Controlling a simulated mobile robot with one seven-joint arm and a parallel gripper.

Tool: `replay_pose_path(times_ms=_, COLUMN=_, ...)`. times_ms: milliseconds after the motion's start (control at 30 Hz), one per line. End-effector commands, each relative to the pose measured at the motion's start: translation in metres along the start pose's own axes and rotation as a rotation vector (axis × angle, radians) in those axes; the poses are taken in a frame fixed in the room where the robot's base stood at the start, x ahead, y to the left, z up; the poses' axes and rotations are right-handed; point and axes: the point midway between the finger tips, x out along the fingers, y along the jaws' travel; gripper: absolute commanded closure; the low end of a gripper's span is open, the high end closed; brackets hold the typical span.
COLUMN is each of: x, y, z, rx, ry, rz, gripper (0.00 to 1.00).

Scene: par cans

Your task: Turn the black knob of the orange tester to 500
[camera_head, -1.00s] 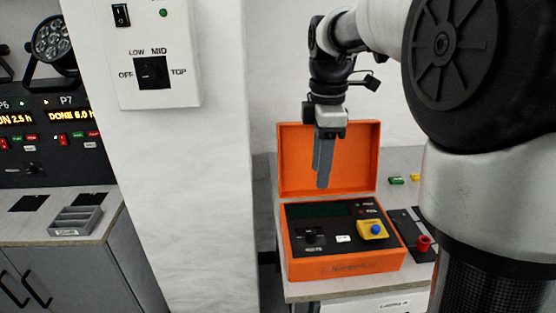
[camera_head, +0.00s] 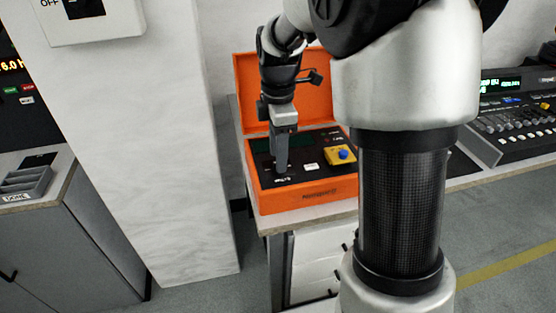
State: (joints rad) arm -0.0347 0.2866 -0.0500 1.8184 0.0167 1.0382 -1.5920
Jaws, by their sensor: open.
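The orange tester (camera_head: 310,194) stands on the table with its lid (camera_head: 240,95) raised at the back. No dial numbers are readable. The jaws are open, though the gap hardly shows from this side.
A white pillar (camera_head: 125,130) stands left of the tester, with a switch box (camera_head: 120,20) on it. A mixing console (camera_head: 515,115) is at the right. A grey tray (camera_head: 28,180) lies on the left bench. My column and arm cover the table's middle.

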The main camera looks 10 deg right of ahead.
Motion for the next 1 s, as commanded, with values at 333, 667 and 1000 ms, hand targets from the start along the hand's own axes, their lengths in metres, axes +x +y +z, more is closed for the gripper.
replay_pose_path(times_ms=333, x=0.0124, y=0.0002, z=-0.0001, rx=0.000, ry=0.000, rz=0.001, gripper=0.60)
replay_pose_path(times_ms=667, x=0.0123, y=0.0001, z=0.0000, rx=0.000, ry=0.000, rz=0.001, gripper=0.97)
replay_pose_path(times_ms=1000, x=0.0111, y=0.0000, z=0.0000, rx=0.038, ry=0.000, rz=0.001, gripper=1.00)
